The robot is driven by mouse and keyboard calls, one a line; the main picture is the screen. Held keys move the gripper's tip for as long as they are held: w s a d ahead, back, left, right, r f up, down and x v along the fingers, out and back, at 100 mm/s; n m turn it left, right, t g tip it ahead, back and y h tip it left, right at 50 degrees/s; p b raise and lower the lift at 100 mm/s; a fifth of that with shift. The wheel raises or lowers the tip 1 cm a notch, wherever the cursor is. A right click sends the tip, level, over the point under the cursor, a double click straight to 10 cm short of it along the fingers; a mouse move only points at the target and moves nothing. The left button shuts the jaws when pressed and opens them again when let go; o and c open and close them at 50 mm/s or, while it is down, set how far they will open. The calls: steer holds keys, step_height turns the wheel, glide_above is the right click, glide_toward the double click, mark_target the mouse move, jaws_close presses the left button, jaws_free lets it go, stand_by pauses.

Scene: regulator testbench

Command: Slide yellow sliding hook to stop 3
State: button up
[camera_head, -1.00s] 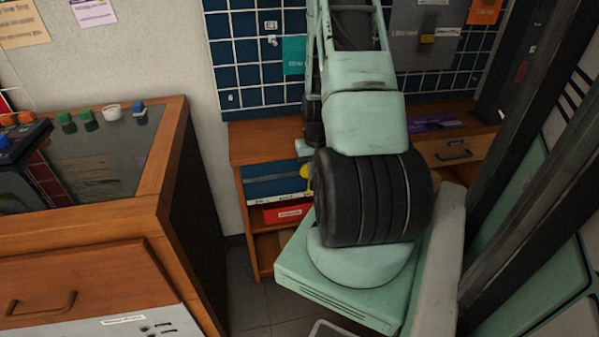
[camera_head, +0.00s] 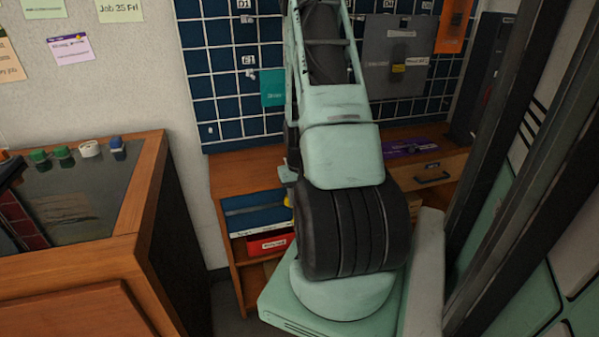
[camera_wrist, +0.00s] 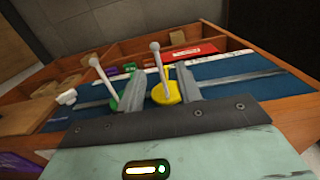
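The yellow sliding hook (camera_wrist: 166,94) shows in the wrist view, with a pale upright rod rising from its round yellow base. It sits on a blue panel with a grey rail (camera_wrist: 236,77). In the head view a bit of yellow (camera_head: 288,200) shows by the blue panel (camera_head: 252,217), partly behind my arm. My gripper (camera_wrist: 160,85) is open, its fingers apart on either side of the yellow base. The right finger is very close to it; I cannot tell if it touches. No stop 3 marking is readable.
A green piece with a similar pale rod (camera_wrist: 101,72) stands just left of my left finger. A white piece (camera_wrist: 67,97) lies farther left. A red labelled box (camera_head: 268,244) sits by the panel. The rail right of the hook looks clear.

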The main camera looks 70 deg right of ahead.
step_height(320, 180, up, 16)
steer(key=p, duration=0.1)
stand_by(0.7)
steer(key=w+a+r+n+p, duration=0.1)
steer(key=w+a+r+n, duration=0.25)
steer(key=a, duration=0.55)
steer(key=w+a+r+n+p, duration=0.2)
steer(key=w+a, duration=0.2)
steer(key=a, duration=0.5)
steer(key=w+a+r+n+p, duration=0.1)
steer(key=w+a+r+n, duration=0.2)
steer(key=a, duration=0.6)
steer(key=s+a+r+n+p, duration=0.1)
steer(key=s+a+n, duration=0.1)
steer(key=a, duration=0.5)
steer(key=s+a+r+n+p, duration=0.1)
steer(key=a+n, duration=0.1)
steer(key=a, duration=0.6)
steer(key=s+a+r+n, duration=0.1)
steer(key=s+a+n, duration=0.1)
steer(key=s+a, duration=0.2)
steer(key=s+a+r+n+p, duration=0.1)
steer(key=s+a+n, duration=0.2)
steer(key=s+a, duration=0.2)
steer(key=shift+s+a+r+y, duration=0.2)
steer(key=shift+s+r+y, duration=0.1)
steer(key=shift+s, duration=0.8)
steer(key=shift+d, duration=0.1)
